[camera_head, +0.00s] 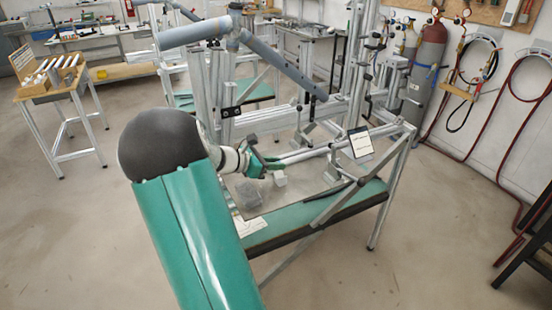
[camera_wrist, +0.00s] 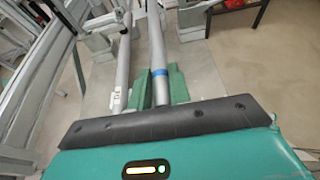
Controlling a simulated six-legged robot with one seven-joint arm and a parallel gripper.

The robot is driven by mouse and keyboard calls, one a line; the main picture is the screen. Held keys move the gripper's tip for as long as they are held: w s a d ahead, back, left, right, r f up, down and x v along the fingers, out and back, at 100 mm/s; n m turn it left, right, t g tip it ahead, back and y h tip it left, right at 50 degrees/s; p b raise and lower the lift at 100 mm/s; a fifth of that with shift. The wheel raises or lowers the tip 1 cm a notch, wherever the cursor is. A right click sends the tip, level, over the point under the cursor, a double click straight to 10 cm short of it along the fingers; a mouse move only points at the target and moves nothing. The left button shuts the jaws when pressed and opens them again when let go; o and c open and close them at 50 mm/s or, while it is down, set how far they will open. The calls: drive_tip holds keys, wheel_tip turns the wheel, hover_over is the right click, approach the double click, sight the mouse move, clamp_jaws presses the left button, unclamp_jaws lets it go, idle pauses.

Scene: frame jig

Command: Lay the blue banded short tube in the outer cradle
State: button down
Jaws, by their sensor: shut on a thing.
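The blue banded short tube (camera_wrist: 156,45) is a grey tube with a blue band near its close end. My gripper (camera_wrist: 160,88) has a green finger on each side of it, just below the band, and is shut on it. The tube's far end runs out of the top of the wrist view. In the head view my gripper (camera_head: 262,164) is low over the jig table, and the tube points away to the right. I cannot tell which support is the outer cradle, or whether the tube touches one.
A second grey tube (camera_wrist: 123,62) with a white label lies close on the left, roughly parallel. The jig's upright aluminium frame (camera_head: 222,95) stands behind my gripper. Small grey blocks (camera_head: 280,179) sit on the table plate. A white card (camera_head: 360,143) stands at the right.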

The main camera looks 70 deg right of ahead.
drive_tip(key=shift+f, duration=1.85)
drive_tip(key=shift+f, duration=0.15)
drive_tip(key=c, duration=1.4)
unclamp_jaws()
drive_tip(key=shift+s+a+f, duration=0.1)
drive_tip(key=shift+a, duration=0.05)
drive_tip(key=shift+o, duration=0.2)
drive_tip(key=shift+w+a, duration=0.2)
drive_tip(key=shift+w, duration=0.2)
drive_tip(key=shift+o, duration=0.8)
drive_tip(key=r+v, duration=0.1)
drive_tip(key=v, duration=1.2)
drive_tip(key=shift+s+r, duration=0.1)
drive_tip(key=shift+s, duration=0.05)
